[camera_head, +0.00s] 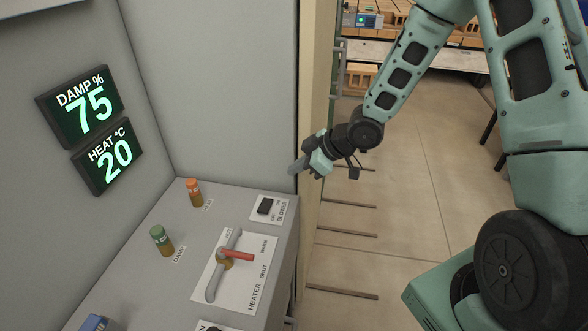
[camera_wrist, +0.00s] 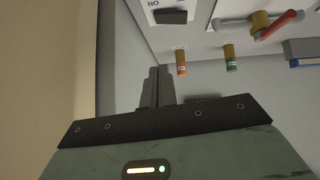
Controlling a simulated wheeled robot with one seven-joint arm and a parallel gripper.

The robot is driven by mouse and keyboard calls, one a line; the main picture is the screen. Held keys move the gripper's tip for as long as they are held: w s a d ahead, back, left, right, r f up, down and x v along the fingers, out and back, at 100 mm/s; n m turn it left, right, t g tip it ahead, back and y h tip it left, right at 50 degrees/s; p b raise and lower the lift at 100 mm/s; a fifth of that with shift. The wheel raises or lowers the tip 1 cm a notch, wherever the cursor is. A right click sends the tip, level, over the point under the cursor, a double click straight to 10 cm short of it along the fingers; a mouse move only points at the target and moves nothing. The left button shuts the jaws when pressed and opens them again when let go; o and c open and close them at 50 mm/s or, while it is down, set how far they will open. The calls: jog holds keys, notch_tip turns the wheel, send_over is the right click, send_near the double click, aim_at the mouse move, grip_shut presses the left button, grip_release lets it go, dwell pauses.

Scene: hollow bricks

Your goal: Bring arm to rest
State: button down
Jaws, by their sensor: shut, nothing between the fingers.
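My gripper (camera_head: 294,170) is at the end of my teal arm, raised above the far right end of a grey control panel. It is shut and empty, apart from the panel. In the wrist view the fingers (camera_wrist: 157,88) are together, with the grey wall behind them. A black blower switch (camera_head: 265,206) lies on the panel below my gripper; it also shows in the wrist view (camera_wrist: 171,16). A heater valve (camera_head: 236,254) with a red-tipped lever and a grey bar sits on a white plate.
An orange-capped knob (camera_head: 194,193) and a green-capped knob (camera_head: 161,240) stand on the panel. Wall displays read damp 75 (camera_head: 82,106) and heat 20 (camera_head: 108,156). A tan door post (camera_head: 316,90) stands close beside my gripper. Tiled floor with metal bars lies to the right.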

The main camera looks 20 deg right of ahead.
dwell(0.3)
jog(key=s+a+r+m+g+h+b, duration=0.1)
jog(key=s+a+r+g+h, duration=0.1)
jog(key=s, duration=0.7)
jog(key=s+a+r+m+g+h+b, duration=0.1)
jog(key=s+a+r, duration=0.3)
jog(key=s, duration=0.6)
jog(key=s+a+r+m+g+h+b, duration=0.1)
jog(key=s+a, duration=0.4)
jog(key=s, duration=0.5)
notch_tip(320, 180, up, 3)
jog(key=shift+s+f+m+g+h+b, duration=0.25)
jog(key=shift+g+h+b, duration=0.2)
jog(key=shift+g+h, duration=0.55)
jog(key=shift+r, duration=0.1)
